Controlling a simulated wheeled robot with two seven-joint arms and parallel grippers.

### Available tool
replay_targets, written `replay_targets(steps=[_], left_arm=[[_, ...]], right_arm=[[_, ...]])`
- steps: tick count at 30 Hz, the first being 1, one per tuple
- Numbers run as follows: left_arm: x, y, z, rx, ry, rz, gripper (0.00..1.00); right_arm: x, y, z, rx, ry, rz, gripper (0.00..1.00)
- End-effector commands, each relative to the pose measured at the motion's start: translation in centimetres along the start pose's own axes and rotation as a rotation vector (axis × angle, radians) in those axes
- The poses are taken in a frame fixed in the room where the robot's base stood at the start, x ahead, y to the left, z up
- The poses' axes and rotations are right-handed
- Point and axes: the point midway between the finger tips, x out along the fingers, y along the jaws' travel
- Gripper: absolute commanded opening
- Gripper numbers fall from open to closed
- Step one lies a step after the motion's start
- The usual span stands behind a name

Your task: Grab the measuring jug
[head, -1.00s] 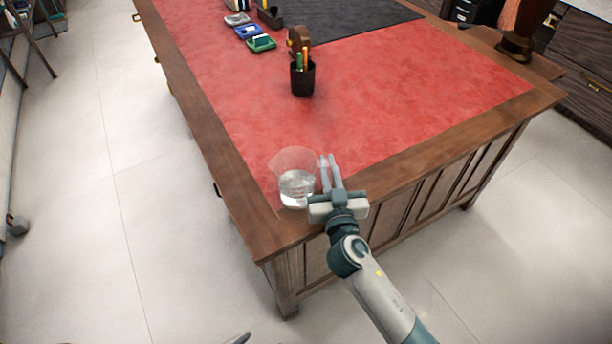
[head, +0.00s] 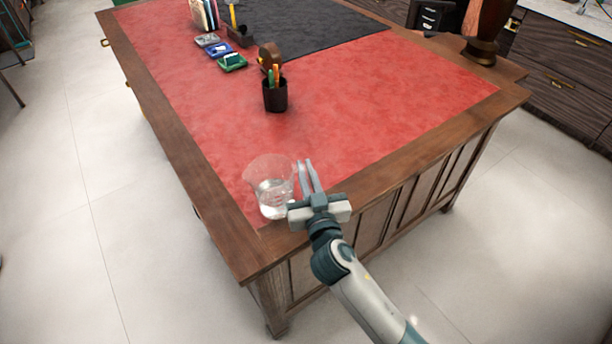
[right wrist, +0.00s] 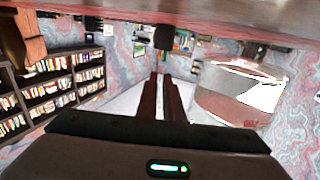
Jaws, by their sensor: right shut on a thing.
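The clear measuring jug (head: 271,184) is at the near corner of the desk, upright, beside the wooden edge. My right gripper (head: 310,177) is at the jug's right side, its two fingers pointing away from me over the desk. It is shut on the jug at that side; the see-through handle is hard to make out. In the right wrist view the jug (right wrist: 238,92) shows to the right of the close-set fingers (right wrist: 160,98). I cannot tell whether the jug's base touches the desk. My left gripper is not in view.
The desk has a red leather top (head: 350,120) and a wooden rim. A black pen cup (head: 275,96) stands beyond the jug, with a brown object (head: 268,57) and small coloured trays (head: 231,62) farther back. The red area right of the cup is clear.

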Motion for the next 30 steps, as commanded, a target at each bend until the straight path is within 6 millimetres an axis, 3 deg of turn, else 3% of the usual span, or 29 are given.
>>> replay_targets(steps=[2, 30], left_arm=[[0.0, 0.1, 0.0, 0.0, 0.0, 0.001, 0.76], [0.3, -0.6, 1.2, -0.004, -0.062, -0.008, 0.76]], right_arm=[[0.0, 0.0, -1.0, 0.003, 0.005, -0.002, 0.0], [7.1, 5.3, -6.1, 0.002, 0.005, -0.001, 0.0]])
